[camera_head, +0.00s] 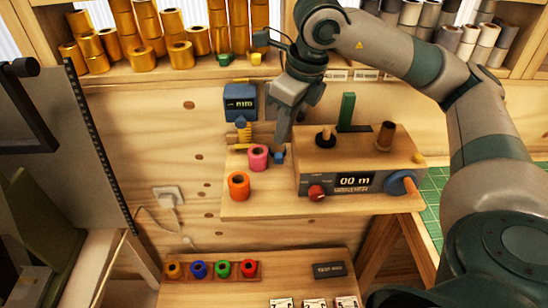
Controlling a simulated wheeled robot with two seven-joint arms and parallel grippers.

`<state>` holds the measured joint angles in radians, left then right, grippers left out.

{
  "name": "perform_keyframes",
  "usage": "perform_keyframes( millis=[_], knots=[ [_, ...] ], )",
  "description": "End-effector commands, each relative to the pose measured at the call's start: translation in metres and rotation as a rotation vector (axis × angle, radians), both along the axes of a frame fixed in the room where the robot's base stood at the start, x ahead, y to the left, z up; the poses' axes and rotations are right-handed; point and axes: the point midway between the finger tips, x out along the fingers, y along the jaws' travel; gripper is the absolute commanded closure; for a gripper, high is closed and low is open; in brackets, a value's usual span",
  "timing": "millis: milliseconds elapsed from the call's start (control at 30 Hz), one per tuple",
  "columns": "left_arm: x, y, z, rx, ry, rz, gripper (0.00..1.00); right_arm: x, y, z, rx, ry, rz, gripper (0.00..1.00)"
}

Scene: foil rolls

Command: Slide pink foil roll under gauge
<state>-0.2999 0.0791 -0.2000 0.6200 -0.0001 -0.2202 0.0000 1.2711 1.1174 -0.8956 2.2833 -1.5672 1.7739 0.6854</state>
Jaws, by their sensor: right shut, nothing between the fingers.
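The pink foil roll (258,158) stands upright on the wooden bench top, in front of the gauge. The blue gauge (240,103) with a display is at the back of the bench, with a blue tip (241,124) and a yellow part below it. The roll is in front and a little right of that tip, not beneath it. My right gripper (281,143) is shut and empty, pointing down just right of the pink roll; whether it touches the roll is unclear. A small blue piece (279,157) shows below its fingertips. My left gripper is not in view.
An orange roll (238,186) stands in front of the pink one. A wooden box with a metre display (354,182) stands close to the right. Gold rolls (145,30) fill the shelf above. Small coloured rolls (222,269) sit in a rack lower down.

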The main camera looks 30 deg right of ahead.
Motion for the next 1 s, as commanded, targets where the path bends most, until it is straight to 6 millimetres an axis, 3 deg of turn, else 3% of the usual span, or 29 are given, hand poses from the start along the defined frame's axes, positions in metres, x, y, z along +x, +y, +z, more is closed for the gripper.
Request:
perform_keyframes(
  millis=[267, 800, 1000],
  knots=[
    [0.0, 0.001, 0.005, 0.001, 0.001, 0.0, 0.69, 0.003, 0.001, -0.012, 0.0, 0.003, -0.001, 1.0],
    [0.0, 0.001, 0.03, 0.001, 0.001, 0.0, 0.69, 0.019, 0.008, -0.083, 0.001, 0.004, 0.0, 1.0],
    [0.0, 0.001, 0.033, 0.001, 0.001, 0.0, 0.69, 0.022, 0.01, -0.096, 0.0, 0.001, 0.001, 1.0]
  ],
)
